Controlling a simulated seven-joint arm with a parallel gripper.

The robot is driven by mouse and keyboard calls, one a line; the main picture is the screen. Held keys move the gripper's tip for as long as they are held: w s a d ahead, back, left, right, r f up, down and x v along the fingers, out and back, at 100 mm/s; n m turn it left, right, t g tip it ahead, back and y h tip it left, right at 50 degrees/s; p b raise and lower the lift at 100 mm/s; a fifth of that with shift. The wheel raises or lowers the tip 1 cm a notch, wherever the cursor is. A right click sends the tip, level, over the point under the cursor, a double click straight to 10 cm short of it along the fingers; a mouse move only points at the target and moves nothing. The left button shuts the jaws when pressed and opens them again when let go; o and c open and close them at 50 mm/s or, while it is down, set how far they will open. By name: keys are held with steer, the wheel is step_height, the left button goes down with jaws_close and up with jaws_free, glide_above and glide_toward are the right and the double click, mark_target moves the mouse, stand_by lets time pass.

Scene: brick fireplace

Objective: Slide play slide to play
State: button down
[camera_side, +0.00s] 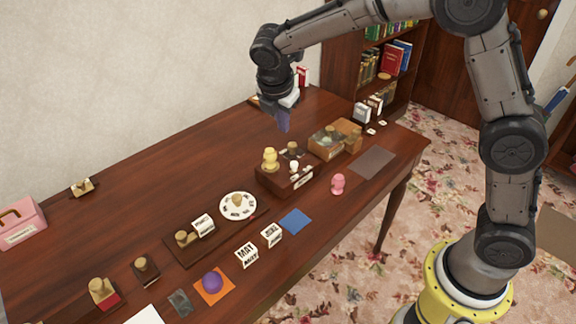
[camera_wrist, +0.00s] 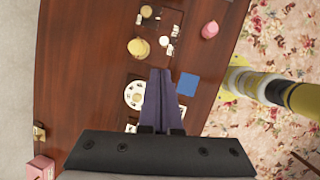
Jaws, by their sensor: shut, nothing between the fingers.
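My gripper (camera_side: 284,128) is shut and empty, pointing down above the table behind the dark wooden box. Its purple fingers (camera_wrist: 160,75) lie together in the wrist view. The dark wooden box (camera_side: 272,184) carries a yellow knob (camera_side: 270,158), a small white knob (camera_side: 294,167) and a white label. The yellow knob (camera_wrist: 138,47) shows ahead of the fingertips in the wrist view. A long dark board (camera_side: 210,243) holds a wooden knob (camera_side: 182,238) and a white lettered block (camera_side: 203,225). The lettering is too small to tell which piece is the play slide.
A brown box (camera_side: 328,145), pink figure (camera_side: 338,183), blue square (camera_side: 295,221), lettered blocks (camera_side: 246,256) and purple ball (camera_side: 212,281) are also on the table (camera_side: 150,210). The table's back left is mostly clear.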

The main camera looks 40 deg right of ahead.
steer(key=a+f+n+g, duration=0.1)
steer(key=a+f, duration=0.2)
steer(key=f, duration=0.5)
steer(key=shift+w+a+h, duration=0.2)
steer(key=shift+h, duration=0.1)
steer(key=shift+f, duration=0.15)
glide_toward(292, 174)
steer(key=f, duration=0.1)
steer(key=a+f, duration=0.1)
steer(key=f, duration=0.1)
steer(key=a+f, duration=0.1)
steer(key=f, duration=0.1)
steer(key=shift+s+a, duration=0.1)
steer(key=shift+s, duration=0.1)
steer(key=shift+w+d+r, duration=0.15)
steer(key=shift+w+d, duration=0.05)
steer(key=shift+d, duration=0.4)
steer(key=shift+w+d+r, duration=0.1)
steer(key=shift+w+d, duration=0.1)
steer(key=shift+d, duration=0.45)
steer(key=shift+w+d, duration=0.15)
steer(key=shift+d, duration=0.45)
steer(key=shift+d, duration=0.1)
